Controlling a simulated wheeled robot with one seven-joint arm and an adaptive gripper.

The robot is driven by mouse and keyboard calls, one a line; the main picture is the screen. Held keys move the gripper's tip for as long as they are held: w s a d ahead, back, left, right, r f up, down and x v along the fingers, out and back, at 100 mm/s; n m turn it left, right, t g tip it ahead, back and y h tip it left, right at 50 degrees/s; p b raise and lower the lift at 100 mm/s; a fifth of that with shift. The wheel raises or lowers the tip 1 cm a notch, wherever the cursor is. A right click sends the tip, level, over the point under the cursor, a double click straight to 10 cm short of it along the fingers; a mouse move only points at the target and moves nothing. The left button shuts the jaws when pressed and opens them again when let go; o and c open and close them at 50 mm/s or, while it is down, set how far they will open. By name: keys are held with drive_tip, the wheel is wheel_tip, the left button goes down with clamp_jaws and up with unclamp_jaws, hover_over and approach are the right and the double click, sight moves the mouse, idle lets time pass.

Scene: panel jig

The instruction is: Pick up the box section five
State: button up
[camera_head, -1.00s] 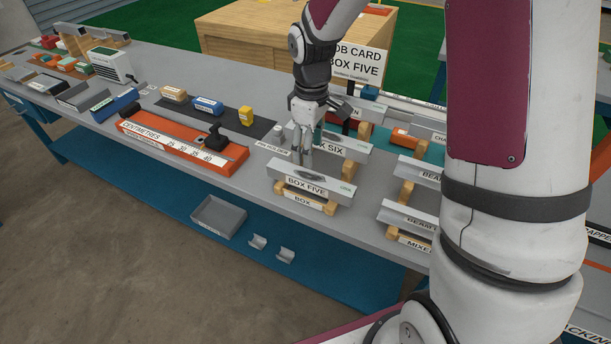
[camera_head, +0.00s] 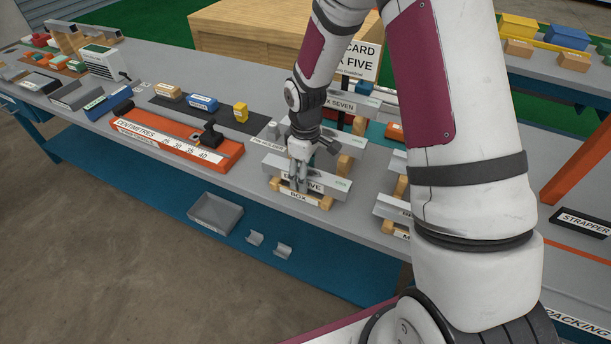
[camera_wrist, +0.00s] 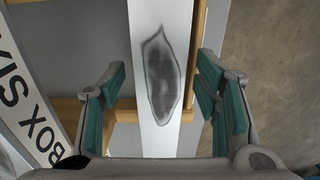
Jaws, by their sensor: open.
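The box section five (camera_head: 325,188) is a light grey bar labelled with a partly covered "…IVE". It lies across wooden blocks at the front edge of the bench in the head view. My gripper (camera_head: 301,186) is down at the bar, in front of part of its label. In the wrist view the bar (camera_wrist: 160,60) runs between the open fingers of my gripper (camera_wrist: 163,105). There is a gap on each side, and a dark oval shadow lies on its top face. The box section six (camera_wrist: 35,125) shows at the left with its "BOX SIX" label.
Other labelled bars stand on wooden blocks behind and to the right. An orange centimetre gauge (camera_head: 175,145) with a black stop (camera_head: 208,137) lies to the left. A grey tray (camera_head: 215,212) is on the lower shelf. The job card (camera_head: 362,58) stands behind.

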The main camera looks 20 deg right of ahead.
clamp_jaws()
drive_tip(key=shift+r, duration=0.1)
drive_tip(key=shift+r, duration=0.75)
drive_tip(key=shift+s+r, duration=0.25)
drive_tip(key=shift+r, duration=0.85)
drive_tip(key=s+d+r, duration=0.1)
drive_tip(key=s+d, duration=0.1)
drive_tip(key=s, duration=1.3)
drive_tip(key=shift+s+d, duration=0.15)
drive_tip(key=shift+d, duration=0.1)
drive_tip(key=shift+r, duration=0.1)
